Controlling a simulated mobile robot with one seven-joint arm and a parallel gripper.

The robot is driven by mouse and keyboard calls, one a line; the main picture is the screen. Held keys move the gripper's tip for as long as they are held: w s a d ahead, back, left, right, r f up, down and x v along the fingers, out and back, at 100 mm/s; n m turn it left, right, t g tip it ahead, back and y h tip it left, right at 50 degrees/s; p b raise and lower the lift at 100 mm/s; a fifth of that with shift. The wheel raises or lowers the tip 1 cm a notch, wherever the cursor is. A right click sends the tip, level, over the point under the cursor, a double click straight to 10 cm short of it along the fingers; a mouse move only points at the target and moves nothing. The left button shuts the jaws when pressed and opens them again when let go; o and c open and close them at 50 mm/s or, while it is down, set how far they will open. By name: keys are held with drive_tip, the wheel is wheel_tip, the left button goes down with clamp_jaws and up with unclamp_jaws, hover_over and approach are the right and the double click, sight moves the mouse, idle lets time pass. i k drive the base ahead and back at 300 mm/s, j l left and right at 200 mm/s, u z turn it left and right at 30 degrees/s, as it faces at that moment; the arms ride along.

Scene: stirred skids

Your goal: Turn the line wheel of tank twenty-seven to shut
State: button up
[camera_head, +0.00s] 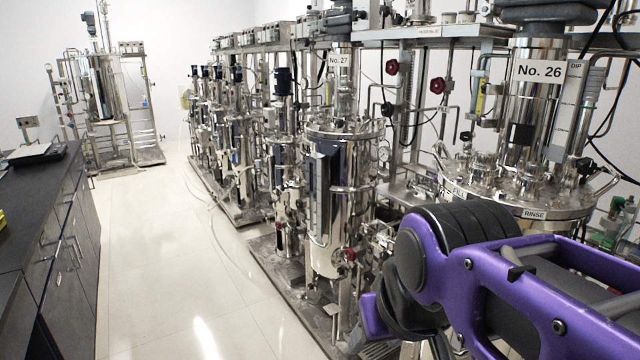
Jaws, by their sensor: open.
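Tank twenty-seven (345,165) is an upright steel vessel in the middle of the view, with a "No. 27" label (339,60) on the column above it. Behind it and to its right, two dark red handwheels (392,67) and (437,85) sit on the pipework. A small red part (350,254) shows low on the tank's front. I cannot tell which of these is the tank's line wheel, or how far any is turned. My purple arm fills the lower right and hides the pipework behind it.
Tank twenty-six (534,110) stands close at the right, with a "No. 26" label (540,71) and a lid crowded with fittings. More skids (225,150) line up behind tank twenty-seven. A dark counter (40,200) runs along the left.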

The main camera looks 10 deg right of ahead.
sight(349, 251)
drive_tip(key=i+j+z, duration=0.1)
drive_tip(key=z, duration=0.25)
drive_tip(key=i+j+z, duration=0.1)
drive_tip(key=z, duration=0.25)
drive_tip(key=j+z, duration=0.15)
drive_tip(key=z, duration=0.25)
drive_tip(key=i+j+z, duration=0.1)
drive_tip(key=j+z, duration=0.15)
drive_tip(key=j, duration=0.15)
drive_tip(key=i+j+z, duration=0.1)
drive_tip(key=j+z, duration=0.15)
drive_tip(key=j, duration=0.15)
drive_tip(key=j+z, duration=0.1)
drive_tip(key=j, duration=0.6)
drive_tip(key=i+j+z, duration=0.1)
drive_tip(key=j, duration=0.6)
drive_tip(key=i+j+u, duration=0.6)
drive_tip(key=j, duration=0.35)
drive_tip(key=k+z, duration=0.05)
